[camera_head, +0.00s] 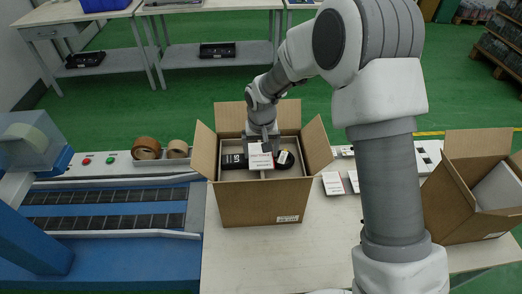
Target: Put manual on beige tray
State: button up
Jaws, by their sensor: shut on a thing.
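A small white manual (260,161) with printed text is at the opening of a brown cardboard box (255,207). My gripper (262,146) is shut on the manual's upper edge, above the middle of the box. A beige tray (234,174) seems to line the inside of the box, partly hidden by the manual, dark items and box walls. A black item (234,162) with white lettering lies left of the manual, and a dark item with a white label (285,159) lies right of it. I cannot tell whether the manual touches the tray.
The box's flaps stand open. Two white booklets (332,184) lie on the table right of the box. Another open cardboard box (480,195) stands at far right. Tape rolls (147,148) and a blue conveyor (110,210) are at left. Bare table lies in front of the box.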

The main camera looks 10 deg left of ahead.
jog(key=shift+f, duration=0.2)
jog(key=o, duration=1)
